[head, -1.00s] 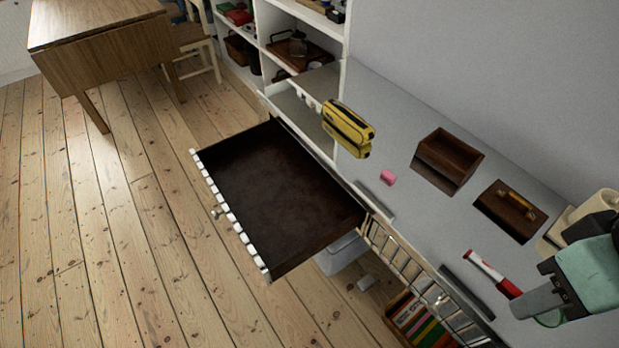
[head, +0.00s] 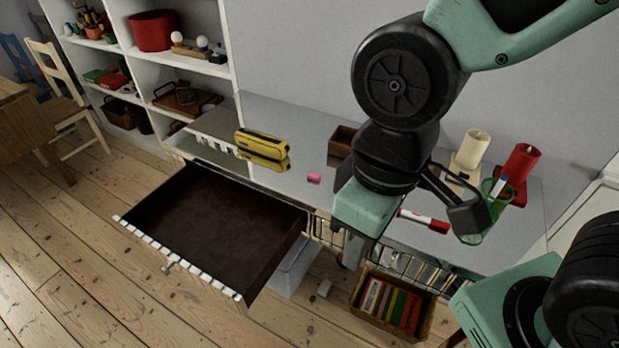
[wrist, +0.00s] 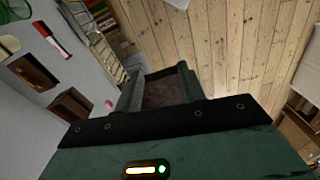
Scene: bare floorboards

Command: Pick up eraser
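The pink eraser (head: 314,178) lies on the grey countertop (head: 292,115), to the right of a yellow case. In the wrist view the eraser (wrist: 109,104) shows small, just left of my fingers and close to the dark gripper body. My gripper (head: 350,248) hangs over the counter's front side, to the right of the eraser in the head view and apart from it. In the wrist view my gripper (wrist: 161,88) has its two fingers spread with nothing between them. The fingertips are hard to make out in the head view.
An open, empty dark drawer (head: 215,220) juts out in front of the counter. The yellow case (head: 262,147), a brown wooden box (head: 341,141), a red-and-white marker (head: 424,220), a cream candle (head: 472,150) and a red candle (head: 522,160) stand or lie on the counter. A book basket (head: 385,300) sits below.

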